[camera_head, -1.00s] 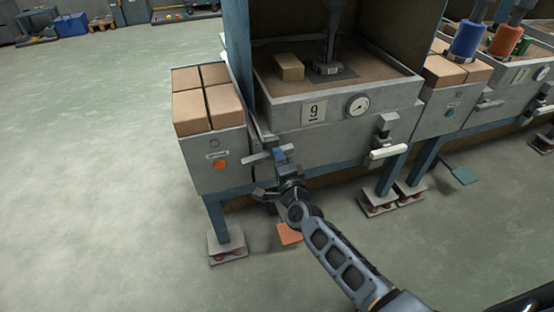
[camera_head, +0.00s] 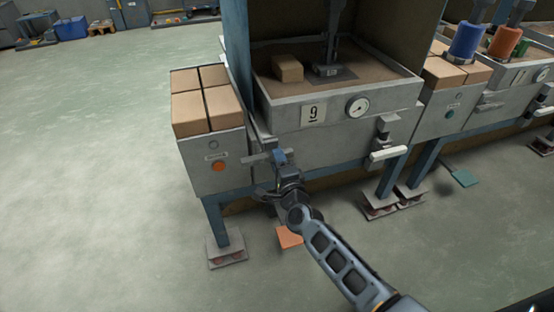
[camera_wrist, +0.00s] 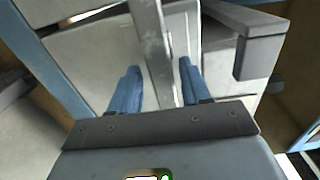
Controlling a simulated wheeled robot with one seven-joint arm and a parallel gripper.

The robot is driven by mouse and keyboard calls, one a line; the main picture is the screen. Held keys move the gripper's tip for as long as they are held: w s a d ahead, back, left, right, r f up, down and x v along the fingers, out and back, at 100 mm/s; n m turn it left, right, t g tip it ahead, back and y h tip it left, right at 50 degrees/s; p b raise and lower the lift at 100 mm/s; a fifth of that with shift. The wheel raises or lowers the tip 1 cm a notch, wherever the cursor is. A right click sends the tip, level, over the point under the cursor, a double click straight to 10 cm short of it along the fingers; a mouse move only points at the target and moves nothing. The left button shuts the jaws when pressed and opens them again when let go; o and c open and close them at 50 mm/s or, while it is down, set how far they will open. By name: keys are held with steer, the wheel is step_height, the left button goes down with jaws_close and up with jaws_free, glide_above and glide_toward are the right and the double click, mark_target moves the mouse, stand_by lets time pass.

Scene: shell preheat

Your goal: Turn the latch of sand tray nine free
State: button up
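Sand tray nine (camera_head: 290,112) is a grey metal tray of sand with a "9" plate on its front. At its front left corner is a grey latch bar (camera_head: 254,158), partly hidden by my gripper in the head view. My gripper (camera_head: 278,156) is at this latch. In the wrist view its two blue fingers (camera_wrist: 160,88) are apart, with a grey bar (camera_wrist: 152,45) running between them. I cannot tell whether either finger touches the bar. A second grey fitting (camera_head: 383,128) is on the tray's right front, above a white handle (camera_head: 388,153).
A grey bin of tan blocks (camera_head: 208,100) with an orange button stands left of the tray. A gauge (camera_head: 357,106) is on the tray front. An orange pedal (camera_head: 289,237) lies below. Another block bin (camera_head: 450,98) is to the right. The floor at left is clear.

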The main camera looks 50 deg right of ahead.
steer(key=shift+o, duration=0.2)
steer(key=p+v, duration=0.1)
steer(key=v, duration=0.6)
steer(key=shift+s+a, duration=0.25)
steer(key=shift+s, duration=0.1)
steer(key=s+a+r+n+y, duration=0.45)
steer(key=s+a+n, duration=0.5)
steer(key=s, duration=0.25)
steer(key=s+a+r+n+y, duration=0.4)
steer(key=s+a+r+n, duration=0.3)
steer(key=s+n, duration=0.4)
steer(key=s+a+r+n+p, duration=0.2)
steer(key=s+r+p, duration=0.1)
steer(key=r+p, duration=0.4)
steer(key=s+a+r+n+y+p, duration=0.1)
steer(key=r+p, duration=0.5)
steer(key=r, duration=0.6)
steer(key=s+a+n, duration=0.1)
steer(key=s, duration=0.1)
steer(key=shift+s+r+p, duration=0.2)
steer(key=shift+s+p, duration=0.1)
steer(key=shift+p, duration=0.1)
